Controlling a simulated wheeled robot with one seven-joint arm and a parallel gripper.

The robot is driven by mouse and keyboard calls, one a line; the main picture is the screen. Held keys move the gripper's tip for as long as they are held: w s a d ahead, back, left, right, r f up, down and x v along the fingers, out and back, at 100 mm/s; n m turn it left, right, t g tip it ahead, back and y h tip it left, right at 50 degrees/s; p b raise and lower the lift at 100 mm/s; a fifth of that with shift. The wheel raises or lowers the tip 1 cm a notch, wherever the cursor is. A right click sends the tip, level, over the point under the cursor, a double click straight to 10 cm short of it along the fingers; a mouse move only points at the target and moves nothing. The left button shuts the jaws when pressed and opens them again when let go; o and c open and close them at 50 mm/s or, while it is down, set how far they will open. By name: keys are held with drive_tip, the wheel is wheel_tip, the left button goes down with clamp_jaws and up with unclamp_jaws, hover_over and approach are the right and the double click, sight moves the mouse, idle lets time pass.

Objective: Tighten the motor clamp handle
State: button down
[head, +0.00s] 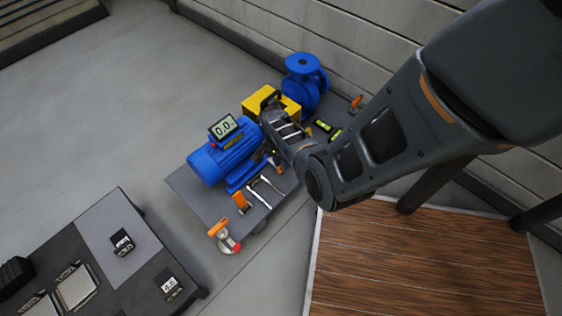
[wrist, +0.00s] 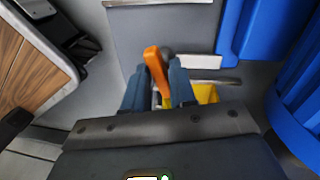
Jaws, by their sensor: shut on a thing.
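The clamp handle (wrist: 155,62) is an orange lever that stands between my gripper's two fingers (wrist: 156,84) in the wrist view. My gripper is shut on it. A grey metal part, perhaps its bolt, lies just beyond it. The blue motor (wrist: 303,105) is close on the right in the wrist view. In the head view the motor (head: 220,160) lies on a grey baseplate (head: 192,200) and carries a display reading 0.0 (head: 223,127). There my arm reaches in from the right, and its hand hides the fingertips and the held handle.
A blue pump (head: 303,80) and a yellow box-like part (head: 262,103) stand behind the motor. Orange-handled clamps sit at the near corner (head: 218,230) and far right (head: 355,103). A dark bench (head: 90,250) is at lower left, wood decking (head: 400,260) at lower right.

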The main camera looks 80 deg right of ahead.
drive_tip(key=shift+s+a+f+m, duration=0.2)
drive_tip(key=shift+s+a+m, duration=0.15)
drive_tip(key=shift+s+m, duration=0.1)
drive_tip(key=shift+m+y, duration=0.4)
drive_tip(key=shift+m, duration=0.95)
drive_tip(key=c, duration=0.9)
unclamp_jaws()
drive_tip(key=shift+w, duration=0.1)
drive_tip(key=shift+c, duration=0.2)
drive_tip(key=shift+w, duration=0.15)
drive_tip(key=shift+c, duration=0.6)
drive_tip(key=shift+o, duration=0.7)
drive_tip(key=shift+r+p, duration=0.55)
drive_tip(key=shift+p, duration=0.15)
drive_tip(key=r+p, duration=0.6)
drive_tip(key=shift+w+d+r, duration=0.1)
drive_tip(key=shift+d+r, duration=0.1)
